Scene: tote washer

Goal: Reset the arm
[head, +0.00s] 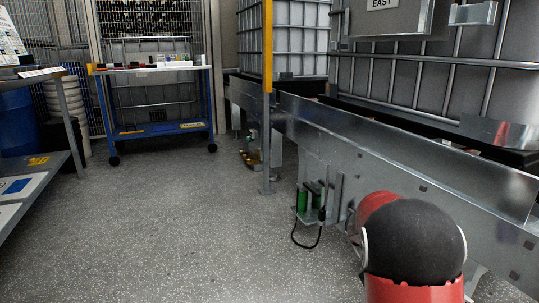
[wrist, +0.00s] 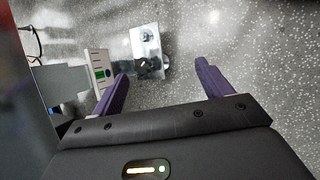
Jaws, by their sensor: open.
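My gripper (wrist: 168,83) shows in the wrist view with its two purple fingers spread apart and nothing between them. It points down over the speckled grey floor. Beyond the left finger are a pale panel with a small green display (wrist: 98,74) and a shiny metal plate (wrist: 147,52). They look apart from the fingers. In the head view, the red and black part of my arm (head: 412,240) is at the lower right, in front of the metal conveyor frame. My gripper is not visible in that view.
A metal conveyor frame (head: 385,130) runs along the right, carrying caged white tanks (head: 415,70). A yellow post (head: 267,45) stands beside it. A blue wheeled cart (head: 165,128) stands at the back, a grey shelf bench (head: 60,160) at left. The middle floor is clear.

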